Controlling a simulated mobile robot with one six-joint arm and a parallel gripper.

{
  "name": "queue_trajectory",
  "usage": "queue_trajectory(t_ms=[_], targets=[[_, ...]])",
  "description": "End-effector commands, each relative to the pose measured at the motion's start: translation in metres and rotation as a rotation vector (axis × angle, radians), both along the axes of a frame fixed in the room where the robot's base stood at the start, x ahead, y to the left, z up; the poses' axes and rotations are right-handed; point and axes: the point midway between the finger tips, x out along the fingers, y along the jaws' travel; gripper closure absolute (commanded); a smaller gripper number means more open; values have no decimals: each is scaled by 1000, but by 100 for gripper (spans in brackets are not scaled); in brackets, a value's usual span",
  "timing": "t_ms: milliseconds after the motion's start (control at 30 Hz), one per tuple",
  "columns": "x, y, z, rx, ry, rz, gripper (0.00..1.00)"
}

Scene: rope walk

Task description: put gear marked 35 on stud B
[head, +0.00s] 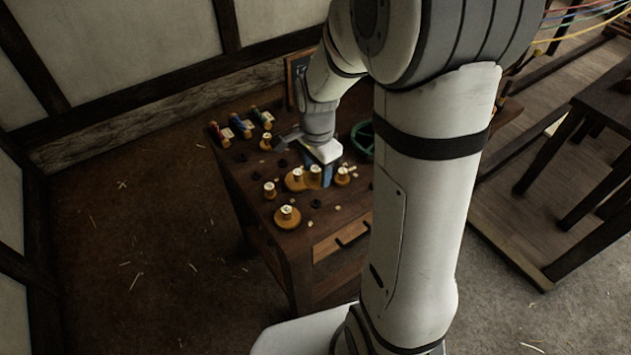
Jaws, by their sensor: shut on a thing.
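Several tan gears with pale-topped hubs stand on the dark wooden bench: a large gear (288,218) at the front, a small gear (270,190) behind it, a gear (295,180) near the middle and a gear (343,176) to the right. Another gear (266,142) is at the back left. My gripper (322,176) points down over the middle of the bench, with blue fingers shut on a gear (314,173), partly hidden by them. The numbers on the gears and any stud letters are too small to read, so I cannot tell which is 35 or B.
The bench (243,190) has dark studs or holes in its top. Several coloured spools (240,125) lie at the back left and a green ring (363,136) lies at the back right. My arm hides the bench's right side. A dark table (600,130) stands far right.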

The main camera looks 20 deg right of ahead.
Motion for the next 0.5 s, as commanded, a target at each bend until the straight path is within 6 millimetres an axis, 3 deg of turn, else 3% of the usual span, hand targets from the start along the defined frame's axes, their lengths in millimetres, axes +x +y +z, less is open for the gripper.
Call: queue_trajectory(t_ms=[500], targets=[[0, 0, 33, 0, 0, 1, 70]])
